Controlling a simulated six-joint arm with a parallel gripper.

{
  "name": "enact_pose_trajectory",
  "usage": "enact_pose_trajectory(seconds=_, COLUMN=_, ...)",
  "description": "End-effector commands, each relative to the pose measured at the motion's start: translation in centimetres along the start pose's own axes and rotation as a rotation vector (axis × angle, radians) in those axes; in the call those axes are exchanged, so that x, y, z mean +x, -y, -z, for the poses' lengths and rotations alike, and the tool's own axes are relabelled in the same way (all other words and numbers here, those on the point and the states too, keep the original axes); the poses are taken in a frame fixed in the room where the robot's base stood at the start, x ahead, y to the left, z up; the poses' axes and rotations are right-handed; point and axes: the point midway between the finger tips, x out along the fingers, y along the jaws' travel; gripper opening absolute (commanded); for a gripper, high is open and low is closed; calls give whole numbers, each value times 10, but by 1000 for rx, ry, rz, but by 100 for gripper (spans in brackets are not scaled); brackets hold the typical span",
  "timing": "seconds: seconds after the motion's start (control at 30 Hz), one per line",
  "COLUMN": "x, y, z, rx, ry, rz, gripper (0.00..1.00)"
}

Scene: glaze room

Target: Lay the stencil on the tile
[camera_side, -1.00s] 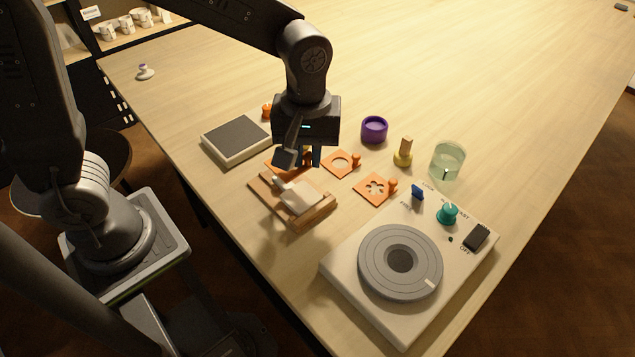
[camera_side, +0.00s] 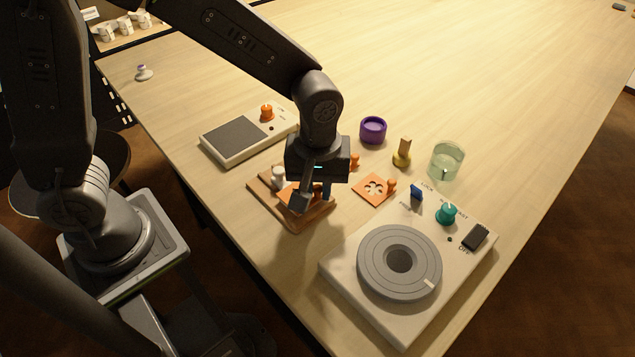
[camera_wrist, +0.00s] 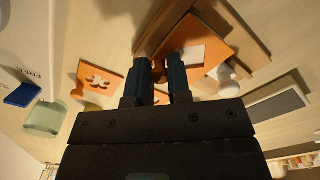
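My gripper (camera_side: 318,190) is over the wooden board (camera_side: 261,192) in the side view. In the wrist view its fingers (camera_wrist: 160,80) are shut on the orange knob of an orange stencil (camera_wrist: 208,32). The stencil lies flat over the board. A pale patch, apparently the tile (camera_wrist: 190,55), shows at the stencil; the rest of the tile is hidden. I cannot tell whether stencil and tile touch. A white knob (camera_side: 278,178) stands at the board's far left side. An orange stencil with a flower cutout (camera_side: 373,188) lies on the table to the right.
A turntable unit (camera_side: 399,262) stands in front right. A grey-topped flat device (camera_side: 237,138), purple bowl (camera_side: 373,130), yellow-based wooden-handled tool (camera_side: 402,153) and glass (camera_side: 447,160) stand around.

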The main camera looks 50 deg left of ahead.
Motion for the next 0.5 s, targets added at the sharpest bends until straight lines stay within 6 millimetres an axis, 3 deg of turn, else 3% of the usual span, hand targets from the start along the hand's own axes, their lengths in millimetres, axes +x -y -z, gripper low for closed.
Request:
enact_pose_trajectory(seconds=0.23, x=0, y=0, z=0, rx=0, ry=0, rz=0, gripper=42)
enact_pose_trajectory(seconds=0.5, x=-2, y=0, z=0, rx=0, ry=0, rz=0, gripper=43)
